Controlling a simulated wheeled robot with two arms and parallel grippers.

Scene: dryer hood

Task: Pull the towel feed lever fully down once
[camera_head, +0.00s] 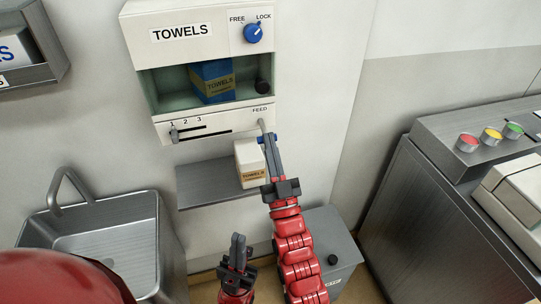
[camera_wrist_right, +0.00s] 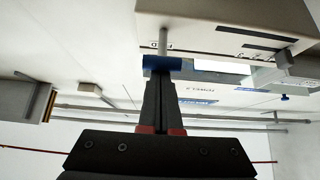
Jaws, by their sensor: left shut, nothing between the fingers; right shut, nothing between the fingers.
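The towel dispenser (camera_head: 140,60) is a white wall unit marked TOWELS. Its feed lever (camera_head: 262,126) is a short grey rod below the FEED label at the lower right corner. In the right wrist view the lever's blue crossbar grip (camera_wrist_right: 162,63) sits at the end of the rod. My right gripper (camera_head: 270,142) is shut and empty, its fingertips at the blue grip and partly covering it in the head view. I cannot tell whether they touch. My left gripper (camera_head: 238,240) is shut and empty, low in front of the wall, away from the dispenser.
A blue knob (camera_head: 253,33) sits by FREE and LOCK marks. A slider (camera_head: 174,134) stands near 1. A towel box (camera_head: 248,170) is on the shelf (camera_head: 205,185) below. A sink (camera_head: 100,235) is at left, a grey bin (camera_head: 340,250) below right, a metal machine (camera_head: 430,200) right.

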